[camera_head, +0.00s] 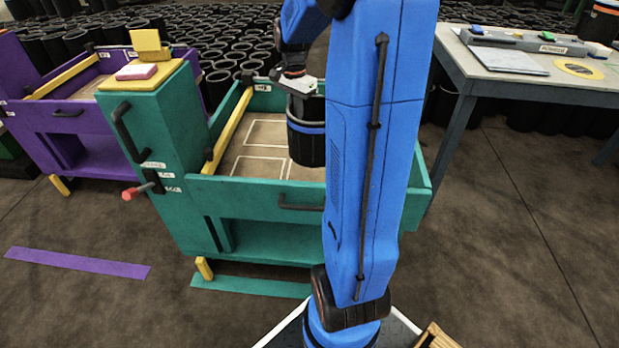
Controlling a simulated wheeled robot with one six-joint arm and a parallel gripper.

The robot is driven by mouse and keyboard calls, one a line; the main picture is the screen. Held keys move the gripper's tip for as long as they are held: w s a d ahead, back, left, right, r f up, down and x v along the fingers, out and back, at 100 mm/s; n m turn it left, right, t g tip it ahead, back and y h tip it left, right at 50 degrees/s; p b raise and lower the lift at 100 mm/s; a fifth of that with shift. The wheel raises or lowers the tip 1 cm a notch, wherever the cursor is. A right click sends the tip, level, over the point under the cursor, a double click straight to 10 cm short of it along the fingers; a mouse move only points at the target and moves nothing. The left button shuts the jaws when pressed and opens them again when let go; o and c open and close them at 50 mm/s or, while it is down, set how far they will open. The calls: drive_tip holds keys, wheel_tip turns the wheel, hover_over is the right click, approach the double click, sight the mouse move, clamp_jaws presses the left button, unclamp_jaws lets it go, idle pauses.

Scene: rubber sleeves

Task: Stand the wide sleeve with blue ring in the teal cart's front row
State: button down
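The wide black sleeve with a blue ring (305,143) hangs upright from my gripper (299,90), over the teal cart's bed. The gripper's fingers are at the sleeve's top rim, and my blue arm covers the area just right of it. The teal cart (240,190) stands in front of me. Its brown bed has white outlined spots, and the front row (304,172) lies along the near wall. The sleeve's bottom covers part of the bed, and I cannot tell whether it touches the bed. The right part of the bed is hidden behind my arm.
A purple cart (90,130) stands at the left. A grey worktable (540,82) with a tape roll (580,69) is at the right. Many black sleeves (225,30) stand behind the carts. The teal cart has a raised near wall and a yellow bar (228,130) on its left.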

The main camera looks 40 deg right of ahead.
drive_tip(key=shift+f, duration=5.6)
drive_tip(key=shift+f, duration=0.1)
drive_tip(key=c, duration=1.9)
unclamp_jaws()
